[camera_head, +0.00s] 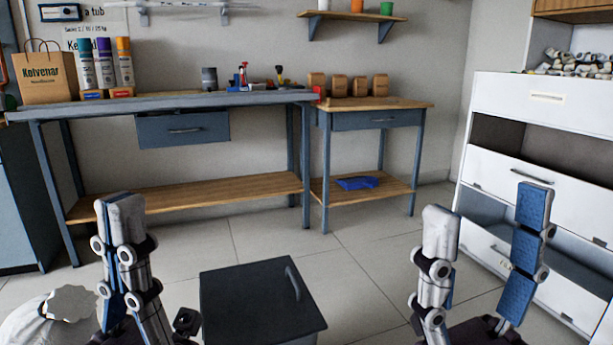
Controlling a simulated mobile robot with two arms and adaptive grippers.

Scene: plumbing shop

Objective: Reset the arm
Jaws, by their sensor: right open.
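My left gripper (124,212) points up at the lower left of the head view. Its fingers overlap from this side, so I cannot tell whether they are apart, and no held object shows. My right gripper (486,206) points up at the lower right. Its two fingers are wide apart, one showing a blue pad, and nothing is between them.
A dark box with a handle (260,300) stands between my arms. A long workbench (60,112) and a smaller wooden-topped table (405,103) line the back wall. A white drawer cabinet (545,100) with open drawers stands at right. Tiled floor (370,262) lies between.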

